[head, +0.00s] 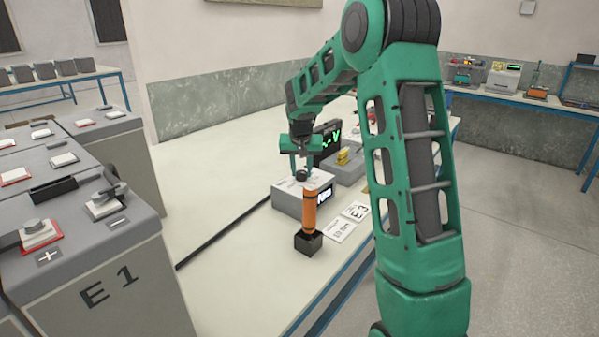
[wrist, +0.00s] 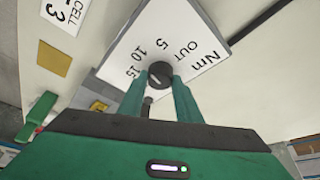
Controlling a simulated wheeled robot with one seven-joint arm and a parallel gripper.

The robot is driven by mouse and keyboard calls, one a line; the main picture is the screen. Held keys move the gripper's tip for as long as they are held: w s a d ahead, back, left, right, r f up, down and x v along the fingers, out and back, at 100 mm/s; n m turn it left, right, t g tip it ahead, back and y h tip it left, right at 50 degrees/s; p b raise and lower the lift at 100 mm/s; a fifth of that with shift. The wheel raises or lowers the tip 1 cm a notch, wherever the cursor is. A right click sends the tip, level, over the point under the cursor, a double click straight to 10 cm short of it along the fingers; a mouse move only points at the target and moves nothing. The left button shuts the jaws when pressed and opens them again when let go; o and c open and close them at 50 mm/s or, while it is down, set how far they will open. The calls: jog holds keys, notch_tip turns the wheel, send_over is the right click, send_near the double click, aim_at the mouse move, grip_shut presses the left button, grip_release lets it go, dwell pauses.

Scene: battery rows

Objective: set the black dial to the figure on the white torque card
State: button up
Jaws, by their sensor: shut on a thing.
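The black dial (wrist: 160,74) sits on the white top of a grey box (head: 289,204). The top is marked Nm, OUT, 5, 10 and 15 in the wrist view. My gripper (wrist: 160,82) is shut on the dial, one finger on each side; in the head view my gripper (head: 301,172) reaches down onto the box from above. A white mark shows on the dial's lower left, but I cannot tell which figure it points at. The white torque card (head: 341,231) lies flat on the bench right of the box and seems to read 10 Nm.
An orange tool (head: 309,208) stands upright in a black holder (head: 308,243) in front of the box. A card reading E3 (head: 356,211) lies beside the torque card. A grey unit with a green display (head: 330,140) stands behind. Grey battery blocks (head: 90,250) are at left.

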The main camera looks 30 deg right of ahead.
jog(key=shift+w+r+n+t+y, duration=0.1)
jog(key=shift+n+t+y, duration=0.2)
jog(key=shift+n, duration=0.5)
jog(key=o, duration=1)
jog(key=shift+o, duration=0.2)
jog(key=v, duration=1)
jog(key=shift+r, duration=0.25)
